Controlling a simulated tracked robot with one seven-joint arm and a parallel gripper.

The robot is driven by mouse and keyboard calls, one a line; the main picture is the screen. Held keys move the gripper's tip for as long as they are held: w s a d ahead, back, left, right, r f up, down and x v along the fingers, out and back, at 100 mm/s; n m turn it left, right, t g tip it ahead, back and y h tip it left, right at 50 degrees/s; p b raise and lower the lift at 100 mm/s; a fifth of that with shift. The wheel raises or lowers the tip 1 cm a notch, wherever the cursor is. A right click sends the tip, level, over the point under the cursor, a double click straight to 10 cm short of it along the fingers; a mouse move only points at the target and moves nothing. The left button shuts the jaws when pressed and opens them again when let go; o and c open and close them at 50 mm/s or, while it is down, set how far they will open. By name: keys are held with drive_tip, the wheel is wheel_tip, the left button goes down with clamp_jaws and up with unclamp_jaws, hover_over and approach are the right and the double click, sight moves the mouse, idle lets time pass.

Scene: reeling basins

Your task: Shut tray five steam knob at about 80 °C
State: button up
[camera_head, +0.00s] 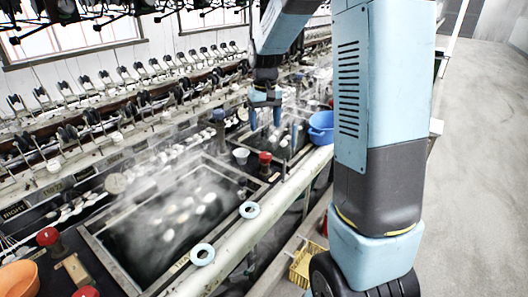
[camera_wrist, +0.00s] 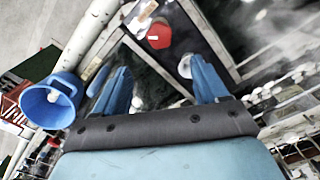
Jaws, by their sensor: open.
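A red-topped knob (camera_head: 265,157) stands on the dark strip between two steaming basins in the head view. What seems to be the same red knob (camera_wrist: 158,37) shows in the wrist view, ahead of and between my fingers. My gripper (camera_head: 265,127) is open and empty, above the bench and apart from that knob; its two blue fingers also show in the wrist view (camera_wrist: 157,65). Other red knobs stand at the lower left (camera_head: 47,237) and the bottom edge (camera_head: 86,292). I cannot read which is tray five, nor any temperature.
The near basin (camera_head: 150,245) steams, with pale cocoons afloat. A white cup (camera_head: 240,155) stands beside the red knob. Two pale rings (camera_head: 249,210) lie on the front rail. Reeling gear lines the back; open floor lies right.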

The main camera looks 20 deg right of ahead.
sight(266, 154)
wheel_tip(266, 154, down, 12)
drive_tip(key=shift+r, duration=0.25)
drive_tip(key=shift+c, duration=0.5)
drive_tip(key=c, duration=1)
drive_tip(key=shift+o, duration=0.2)
drive_tip(key=m, duration=0.4)
drive_tip(key=shift+m, duration=0.3)
drive_tip(key=shift+d+m, duration=0.15)
drive_tip(key=shift+m, duration=1.65)
